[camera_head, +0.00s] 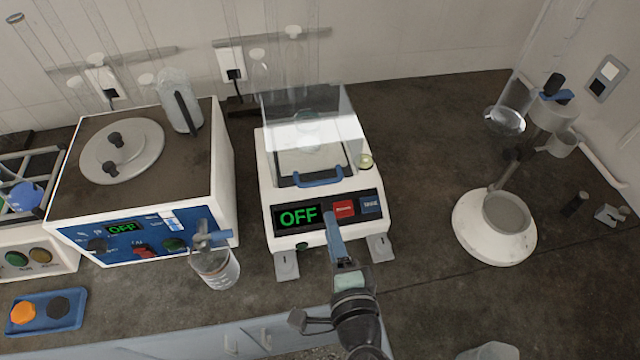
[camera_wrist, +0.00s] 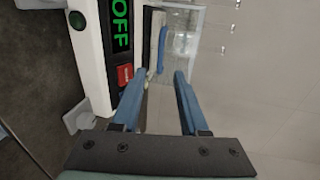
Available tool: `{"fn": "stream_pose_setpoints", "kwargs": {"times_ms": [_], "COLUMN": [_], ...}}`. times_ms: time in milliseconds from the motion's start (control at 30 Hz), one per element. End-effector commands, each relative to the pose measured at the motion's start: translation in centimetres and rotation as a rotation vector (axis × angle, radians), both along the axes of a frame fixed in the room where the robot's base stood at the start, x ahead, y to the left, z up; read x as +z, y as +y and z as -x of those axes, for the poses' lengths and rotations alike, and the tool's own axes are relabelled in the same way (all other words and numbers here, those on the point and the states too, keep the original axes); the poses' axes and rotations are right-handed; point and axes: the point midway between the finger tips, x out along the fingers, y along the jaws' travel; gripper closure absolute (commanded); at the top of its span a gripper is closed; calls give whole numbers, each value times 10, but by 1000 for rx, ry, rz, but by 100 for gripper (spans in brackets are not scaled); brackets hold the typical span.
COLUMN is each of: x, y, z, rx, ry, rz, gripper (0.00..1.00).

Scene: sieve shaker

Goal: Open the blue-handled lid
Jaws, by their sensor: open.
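The clear lid (camera_head: 308,135) is on the white machine with the green OFF display, in the middle of the head view. Its blue handle (camera_head: 318,178) lies at the lid's front edge, just above the control panel. My gripper (camera_head: 333,222) is in front of the panel, on the near side of the handle and apart from it. In the wrist view the two blue fingers of my gripper (camera_wrist: 158,80) are spread with nothing between them. The blue handle (camera_wrist: 163,47) is beyond the fingertips, roughly in line with the gap.
The control panel (camera_head: 297,216) has a red button (camera_head: 344,209) close to my fingers. A beaker (camera_head: 215,268) and a blue-fronted machine (camera_head: 140,235) stand to the left. A white-based stand (camera_head: 495,240) is at the right, with bare counter (camera_head: 420,170) between.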

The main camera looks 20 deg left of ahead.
Motion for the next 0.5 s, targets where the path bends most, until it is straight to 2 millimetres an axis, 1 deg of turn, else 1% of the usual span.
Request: {"fn": "stream_pose_setpoints", "kwargs": {"times_ms": [67, 300, 500], "x": [1, -9, -17], "y": [9, 36, 53], "z": [-13, -53, -79], "rx": [2, 3, 2], "ry": [-3, -6, -6], "rz": [0, 3, 3], "gripper": [57, 57, 57]}}
